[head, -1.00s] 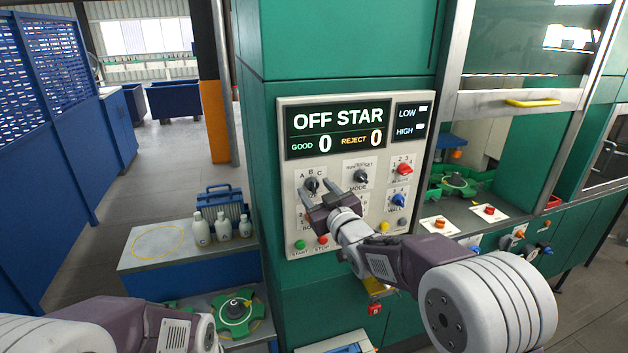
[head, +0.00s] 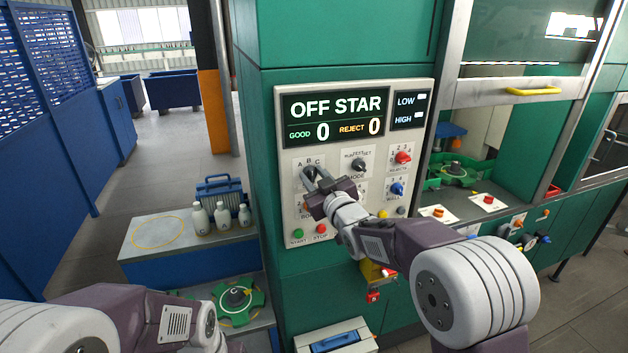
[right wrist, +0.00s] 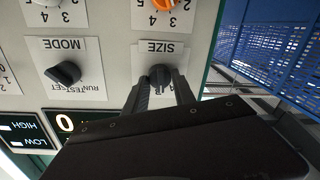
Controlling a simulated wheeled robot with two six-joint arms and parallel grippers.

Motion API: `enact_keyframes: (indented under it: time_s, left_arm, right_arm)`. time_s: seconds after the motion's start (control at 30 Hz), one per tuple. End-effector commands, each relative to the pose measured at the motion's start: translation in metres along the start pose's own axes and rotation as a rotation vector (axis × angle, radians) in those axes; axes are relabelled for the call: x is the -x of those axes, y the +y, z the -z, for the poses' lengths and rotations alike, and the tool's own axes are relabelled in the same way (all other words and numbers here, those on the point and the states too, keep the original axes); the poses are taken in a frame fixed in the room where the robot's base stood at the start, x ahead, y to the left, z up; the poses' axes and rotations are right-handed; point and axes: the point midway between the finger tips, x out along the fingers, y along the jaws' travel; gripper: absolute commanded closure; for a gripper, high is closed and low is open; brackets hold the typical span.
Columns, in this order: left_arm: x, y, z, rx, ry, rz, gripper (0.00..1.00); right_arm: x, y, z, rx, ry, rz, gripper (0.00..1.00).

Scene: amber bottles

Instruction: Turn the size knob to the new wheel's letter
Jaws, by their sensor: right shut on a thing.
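The dark size knob (head: 309,172) is on the beige control panel (head: 425,160), under the letters A, B and C. My right gripper (head: 312,177) is shut on the knob, with one finger on each side. A green star wheel (head: 222,305) lies at the lower left, and its small letter looks like C. My left arm is at the lower left, its gripper out of view.
The mode knob (head: 358,165), red knob (head: 403,157) and blue knob (head: 397,188) are close by on the panel. The display (head: 335,116) reads OFF STAR.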

Motion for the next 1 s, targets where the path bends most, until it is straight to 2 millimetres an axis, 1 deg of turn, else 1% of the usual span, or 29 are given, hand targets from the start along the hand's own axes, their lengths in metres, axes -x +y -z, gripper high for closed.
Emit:
enact_keyframes:
  time_s: [0.03,0.5,0.7,1.0]
  left_arm:
    - [-0.009,0.000,-0.001,0.000,0.000,0.000,0.03]
    - [-0.062,-0.001,-0.006,0.000,0.000,0.000,0.03]
    - [-0.079,-0.002,-0.008,0.000,0.000,0.000,0.03]
    - [-0.092,-0.002,-0.010,0.000,0.000,0.000,0.03]
  right_arm:
    - [0.000,-0.001,-0.003,0.026,0.002,-0.001,1.00]
    - [0.000,-0.003,-0.004,0.412,-0.024,0.004,1.00]
    - [0.000,-0.002,-0.002,0.553,-0.035,0.006,1.00]
    - [0.000,-0.002,0.000,0.688,-0.045,0.009,1.00]
